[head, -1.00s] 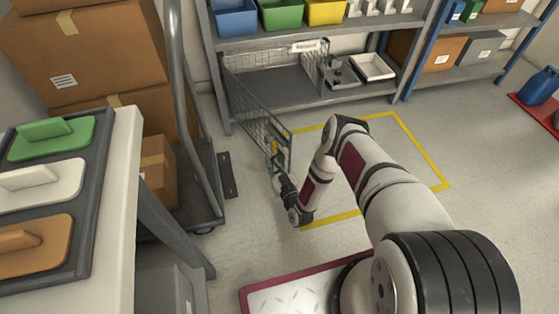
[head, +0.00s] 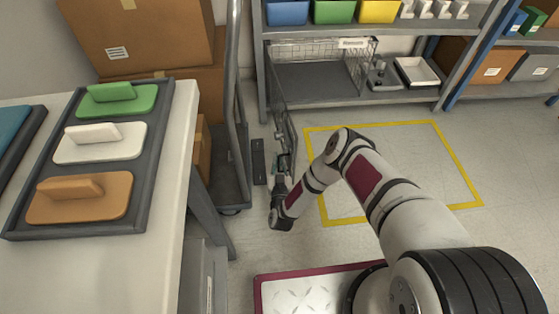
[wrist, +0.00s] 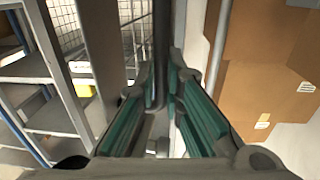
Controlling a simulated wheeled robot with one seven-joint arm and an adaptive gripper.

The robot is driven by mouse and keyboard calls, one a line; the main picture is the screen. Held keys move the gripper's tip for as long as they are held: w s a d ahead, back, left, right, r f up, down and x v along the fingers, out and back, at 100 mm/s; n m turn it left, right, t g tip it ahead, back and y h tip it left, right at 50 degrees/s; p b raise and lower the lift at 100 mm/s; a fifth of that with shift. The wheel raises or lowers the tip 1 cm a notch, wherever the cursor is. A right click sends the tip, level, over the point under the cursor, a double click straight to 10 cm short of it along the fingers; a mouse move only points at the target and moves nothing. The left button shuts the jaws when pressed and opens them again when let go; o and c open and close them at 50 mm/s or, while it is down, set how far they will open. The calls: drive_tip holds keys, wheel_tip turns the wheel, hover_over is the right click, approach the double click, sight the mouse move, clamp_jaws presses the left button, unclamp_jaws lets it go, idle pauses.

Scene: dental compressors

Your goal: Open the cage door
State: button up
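The cage door (head: 281,100) is a grey wire-mesh panel on the lower shelf's cage. It stands swung wide out from the shelf, seen nearly edge-on in the head view. The cage (head: 320,50) behind it is open at the front, with a bare grey floor. My gripper (head: 283,165) is at the door's free, near edge. In the wrist view its teal-padded fingers (wrist: 162,95) close around a dark upright bar (wrist: 161,35), the door's handle. The exact contact at the fingertips is partly hidden.
A grey cart (head: 233,185) with cardboard boxes (head: 145,40) stands close left of the door. A white table (head: 160,225) with a lid tray (head: 150,190) is at the left.

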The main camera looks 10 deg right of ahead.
drive_tip(key=o, duration=0.4)
drive_tip(key=s, duration=0.7)
drive_tip(key=shift+s+a, duration=0.2)
drive_tip(key=shift+s, duration=0.1)
